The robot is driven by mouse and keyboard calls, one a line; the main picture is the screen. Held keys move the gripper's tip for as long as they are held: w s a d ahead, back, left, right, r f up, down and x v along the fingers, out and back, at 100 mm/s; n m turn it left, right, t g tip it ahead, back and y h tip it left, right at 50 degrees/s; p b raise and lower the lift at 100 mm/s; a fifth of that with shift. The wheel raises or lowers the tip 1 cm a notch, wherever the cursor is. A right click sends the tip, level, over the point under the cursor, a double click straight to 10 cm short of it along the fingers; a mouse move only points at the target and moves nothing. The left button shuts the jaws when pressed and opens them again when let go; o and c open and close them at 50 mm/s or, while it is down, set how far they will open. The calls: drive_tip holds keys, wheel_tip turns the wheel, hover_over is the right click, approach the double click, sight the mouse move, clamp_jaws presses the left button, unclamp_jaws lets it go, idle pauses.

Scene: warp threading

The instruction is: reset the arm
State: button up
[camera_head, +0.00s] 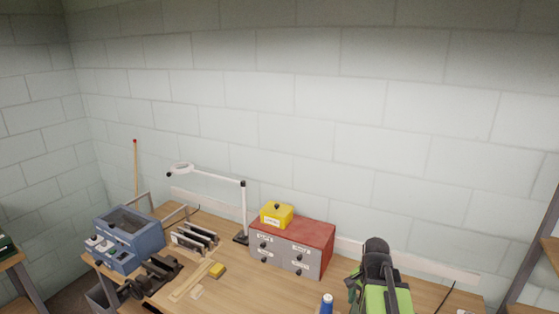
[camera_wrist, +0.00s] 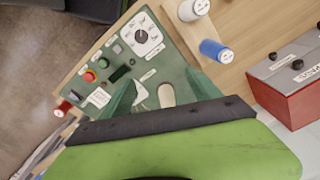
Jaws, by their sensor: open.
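My arm (camera_head: 384,280), green and black, rises at the lower right of the head view, to the right of the red drawer box. My gripper (camera_wrist: 160,92) shows in the wrist view with its two green fingers apart and nothing visible between them. The fingers are in front of a green control panel (camera_wrist: 122,62) with a dial, a red button and small switches. I cannot tell how far the fingertips are from the panel. The gripper's fingers cannot be made out in the head view.
The red-topped drawer box (camera_head: 308,232) carries a yellow box (camera_head: 277,215). A blue spool (camera_wrist: 216,50) and a white spool (camera_wrist: 192,9) stand beside the panel. A lamp (camera_head: 243,210), a blue machine (camera_head: 128,238) and wooden strips (camera_head: 190,281) occupy the bench's left side.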

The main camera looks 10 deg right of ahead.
drive_tip(key=w+a+f+n+b, duration=0.1)
drive_tip(key=w+a+n, duration=0.1)
drive_tip(key=a+n, duration=1.45)
drive_tip(key=s+a+f+m+b, duration=0.1)
drive_tip(key=a+f+m+b, duration=0.1)
drive_tip(key=f+b, duration=0.7)
drive_tip(key=s+a+f+m+b, duration=0.1)
drive_tip(key=a+f+m+b, duration=0.1)
drive_tip(key=f+b, duration=0.8)
drive_tip(key=shift+g, duration=0.3)
drive_tip(key=shift+r, duration=0.15)
drive_tip(key=shift+c, duration=0.4)
